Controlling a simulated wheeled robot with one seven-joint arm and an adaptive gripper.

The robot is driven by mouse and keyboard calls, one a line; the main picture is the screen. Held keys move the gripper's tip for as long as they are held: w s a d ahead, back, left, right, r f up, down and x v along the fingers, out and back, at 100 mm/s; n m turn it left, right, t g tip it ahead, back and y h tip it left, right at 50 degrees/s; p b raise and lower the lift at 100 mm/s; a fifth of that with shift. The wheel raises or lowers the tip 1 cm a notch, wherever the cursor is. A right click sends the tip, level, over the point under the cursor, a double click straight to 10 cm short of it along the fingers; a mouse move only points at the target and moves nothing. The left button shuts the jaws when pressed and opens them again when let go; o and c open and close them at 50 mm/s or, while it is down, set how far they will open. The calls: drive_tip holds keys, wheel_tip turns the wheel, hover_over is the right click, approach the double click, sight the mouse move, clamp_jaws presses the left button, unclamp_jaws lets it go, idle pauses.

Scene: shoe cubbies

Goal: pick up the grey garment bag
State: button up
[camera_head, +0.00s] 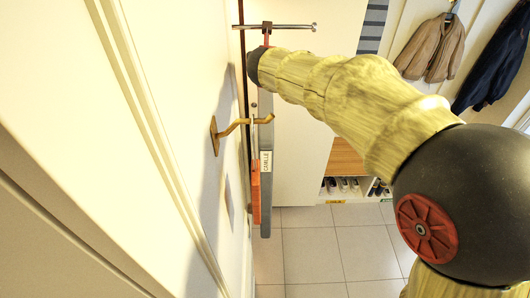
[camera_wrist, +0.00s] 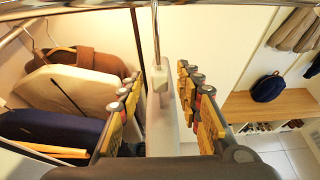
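The grey garment bag (camera_head: 265,205) hangs edge-on as a tall narrow strip beside the pale wall panel, with a small name label (camera_head: 266,161) on it. In the wrist view its pale grey top (camera_wrist: 162,130) and hanger hook (camera_wrist: 156,45) stand upright between my fingers. My gripper (camera_wrist: 165,100) is open, one finger on each side of the bag's top, with a gap visible on both sides.
A brass hook (camera_head: 235,126) sticks out from the wall left of the bag. Brown, cream (camera_wrist: 75,90) and navy (camera_wrist: 50,127) garments hang close on the left. A bench (camera_wrist: 270,105) carries a dark blue bag (camera_wrist: 268,87). Shoes (camera_head: 345,184) sit below; tiled floor is clear.

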drive_tip(key=shift+c, duration=0.5)
drive_tip(key=c, duration=0.8)
clamp_jaws()
drive_tip(key=shift+r, duration=0.15)
